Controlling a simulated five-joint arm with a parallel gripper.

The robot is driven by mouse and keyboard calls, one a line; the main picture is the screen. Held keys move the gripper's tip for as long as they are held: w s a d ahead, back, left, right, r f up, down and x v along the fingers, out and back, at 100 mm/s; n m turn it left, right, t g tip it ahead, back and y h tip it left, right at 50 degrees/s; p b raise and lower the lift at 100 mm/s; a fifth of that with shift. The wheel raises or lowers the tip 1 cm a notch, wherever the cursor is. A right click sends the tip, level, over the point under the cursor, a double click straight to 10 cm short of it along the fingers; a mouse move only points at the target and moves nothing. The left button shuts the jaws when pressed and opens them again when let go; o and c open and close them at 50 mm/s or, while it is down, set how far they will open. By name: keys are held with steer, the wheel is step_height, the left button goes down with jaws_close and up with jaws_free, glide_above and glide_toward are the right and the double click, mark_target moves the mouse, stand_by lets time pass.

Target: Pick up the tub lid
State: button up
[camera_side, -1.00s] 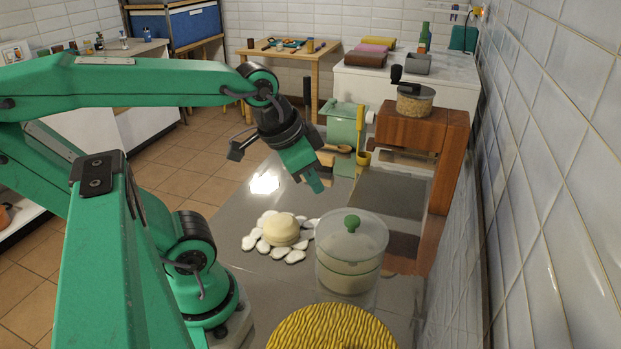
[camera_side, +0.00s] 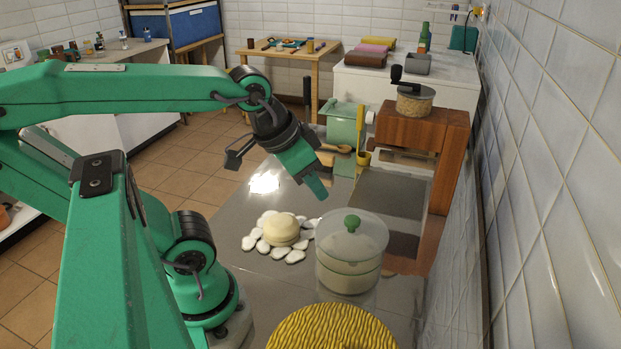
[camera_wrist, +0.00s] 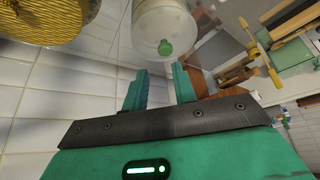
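The tub lid (camera_side: 343,231) is a pale translucent disc with a green knob (camera_side: 351,222) at its centre. It sits on top of a clear tub (camera_side: 348,272) holding something cream-coloured, on the grey worktop. In the wrist view the tub (camera_wrist: 163,20) and green knob (camera_wrist: 165,47) lie just beyond the fingertips. My gripper (camera_side: 318,190) is above the worktop, up and to the left of the lid, and does not touch it. In the wrist view my gripper (camera_wrist: 160,80) has its two fingers apart with nothing between them.
A dough ball (camera_side: 281,230) on white petal-like pieces stands left of the tub. A yellow ribbed object (camera_side: 331,328) is in front. A wooden stand (camera_side: 446,150) with a jar (camera_side: 414,103) stands behind, near the tiled wall (camera_side: 560,150). A green box (camera_side: 345,124) is at the back.

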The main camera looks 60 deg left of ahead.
steer(key=o, duration=0.6)
steer(key=shift+c, duration=0.2)
steer(key=n+g, duration=0.5)
steer(key=n, duration=0.1)
glide_toward(354, 219)
steer(key=shift+f, duration=0.15)
steer(key=shift+w+f+n+g, duration=0.25)
steer(key=shift+w+n+g, duration=0.05)
steer(key=shift+w+n, duration=0.1)
steer(key=shift+f, duration=0.1)
steer(key=shift+s+f, duration=0.1)
steer(key=shift+f, duration=1.15)
steer(key=shift+f, duration=0.1)
